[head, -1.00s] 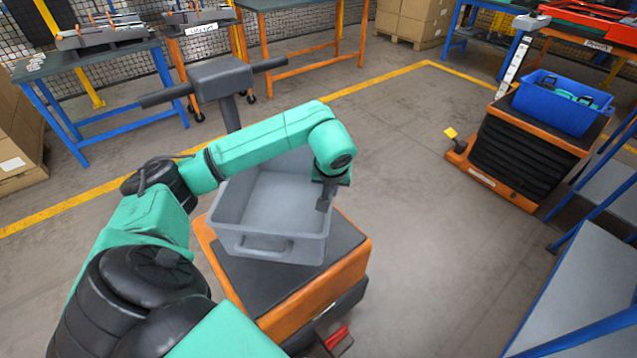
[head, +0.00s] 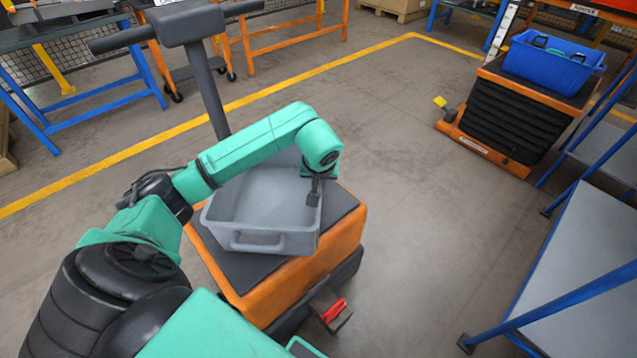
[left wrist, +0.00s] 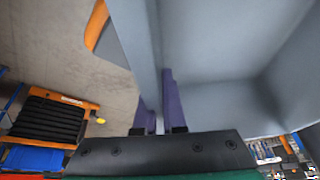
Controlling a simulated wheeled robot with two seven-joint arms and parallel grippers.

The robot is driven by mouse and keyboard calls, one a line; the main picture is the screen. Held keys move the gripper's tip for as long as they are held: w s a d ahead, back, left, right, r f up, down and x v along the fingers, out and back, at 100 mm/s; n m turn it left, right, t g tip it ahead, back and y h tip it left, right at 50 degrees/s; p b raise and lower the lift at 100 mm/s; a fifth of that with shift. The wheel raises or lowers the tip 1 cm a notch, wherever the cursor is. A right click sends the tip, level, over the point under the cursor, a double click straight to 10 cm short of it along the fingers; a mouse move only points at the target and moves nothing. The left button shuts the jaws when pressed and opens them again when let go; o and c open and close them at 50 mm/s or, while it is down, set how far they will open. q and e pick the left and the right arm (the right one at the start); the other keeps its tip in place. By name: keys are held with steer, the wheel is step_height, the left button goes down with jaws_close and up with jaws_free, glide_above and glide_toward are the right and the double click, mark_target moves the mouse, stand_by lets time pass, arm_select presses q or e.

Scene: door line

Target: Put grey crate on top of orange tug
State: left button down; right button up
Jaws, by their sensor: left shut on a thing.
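The grey crate (head: 262,241) is upright over the black deck of the orange tug (head: 305,275) in the head view, turned slightly against it. Its underside is hidden, so I cannot tell whether it rests on the deck. It looks empty. My left gripper (head: 314,200) is shut on the crate's right wall. In the left wrist view the fingers (left wrist: 160,110) straddle the wall of the crate (left wrist: 215,45), and an orange edge of the tug (left wrist: 97,22) shows beyond. My right gripper is out of view.
The tug's tall handle (head: 207,85) rises behind the crate. A second orange cart (head: 505,125) with a blue bin (head: 550,62) stands at the back right. A grey-topped blue rack (head: 585,265) is at the right. The floor between is clear.

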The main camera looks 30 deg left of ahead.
arm_select(q)
steer(key=c, duration=1)
jaws_free()
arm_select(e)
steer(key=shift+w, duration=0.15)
arm_select(q)
steer(key=shift+r, duration=0.15)
steer(key=p+v, duration=0.1)
steer(key=v, duration=1.1)
steer(key=shift+s, duration=0.1)
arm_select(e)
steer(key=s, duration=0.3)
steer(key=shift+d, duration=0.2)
